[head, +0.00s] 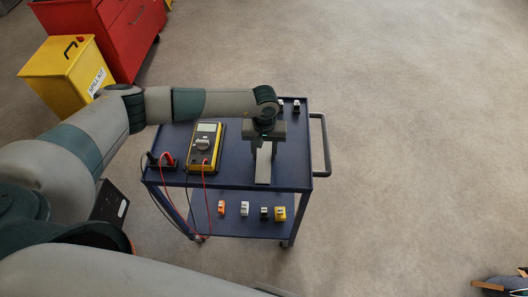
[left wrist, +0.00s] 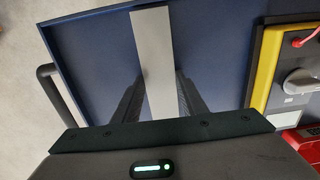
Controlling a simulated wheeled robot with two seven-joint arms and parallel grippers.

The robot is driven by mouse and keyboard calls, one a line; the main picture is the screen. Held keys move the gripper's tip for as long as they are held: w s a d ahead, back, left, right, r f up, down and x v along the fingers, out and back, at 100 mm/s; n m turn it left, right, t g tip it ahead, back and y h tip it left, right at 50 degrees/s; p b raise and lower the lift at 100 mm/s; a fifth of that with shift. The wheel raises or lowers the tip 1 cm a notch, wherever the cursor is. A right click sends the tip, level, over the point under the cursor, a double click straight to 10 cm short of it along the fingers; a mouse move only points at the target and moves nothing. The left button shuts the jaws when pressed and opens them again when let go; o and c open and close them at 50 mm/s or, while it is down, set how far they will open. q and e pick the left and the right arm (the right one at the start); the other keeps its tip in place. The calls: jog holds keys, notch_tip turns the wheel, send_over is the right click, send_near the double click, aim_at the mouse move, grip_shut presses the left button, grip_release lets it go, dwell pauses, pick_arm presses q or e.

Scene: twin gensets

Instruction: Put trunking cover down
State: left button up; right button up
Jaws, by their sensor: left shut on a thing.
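The trunking cover (head: 263,166) is a flat light-grey strip. In the head view it lies lengthwise over the right part of the blue cart's top (head: 228,165). My left gripper (head: 264,148) points down over the cart top with its fingers on the two sides of the strip. In the left wrist view the strip (left wrist: 154,62) runs between the two dark fingers and past them toward the tray rim. The left gripper is shut on it. I cannot tell whether the strip touches the cart top. My right gripper is not in view.
A yellow multimeter (head: 205,146) with red and black leads lies left of the gripper. Small coloured parts (head: 244,209) stand on the lower shelf. The cart handle (head: 320,145) is at right. A yellow spill-kit bin (head: 68,78) and red cabinet (head: 112,35) stand at back left.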

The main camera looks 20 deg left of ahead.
aim_at(264, 157)
pick_arm(q)
jog(key=shift+f, duration=0.2)
jog(key=o, duration=1.3)
jog(key=shift+o, duration=0.2)
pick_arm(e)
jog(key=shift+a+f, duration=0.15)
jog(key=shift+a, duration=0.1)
pick_arm(q)
jog(key=shift+r, duration=0.1)
jog(key=shift+r, duration=0.35)
notch_tip(264, 157, up, 12)
jog(key=b, duration=0.5)
jog(key=shift+f, duration=0.2)
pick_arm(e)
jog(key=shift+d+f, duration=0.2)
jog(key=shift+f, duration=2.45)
